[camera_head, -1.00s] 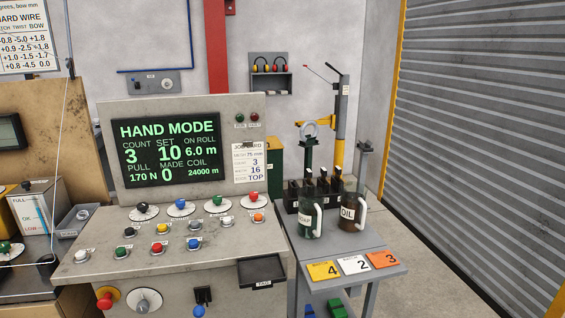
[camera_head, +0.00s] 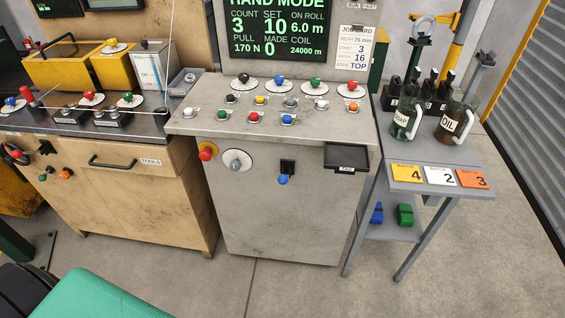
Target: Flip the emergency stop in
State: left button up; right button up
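The display (camera_head: 276,28) reads HAND MODE. Neither of my grippers shows in the head view.
A tan bench with a tools drawer (camera_head: 112,163) stands to the left. A grey side table (camera_head: 437,160) to the right holds SOAP and OIL jugs and numbered cards. A green padded surface (camera_head: 95,297) fills the lower left. The floor before the cabinet is clear.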

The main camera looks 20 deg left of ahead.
aim_at(206, 155)
jog(key=u, duration=1.25)
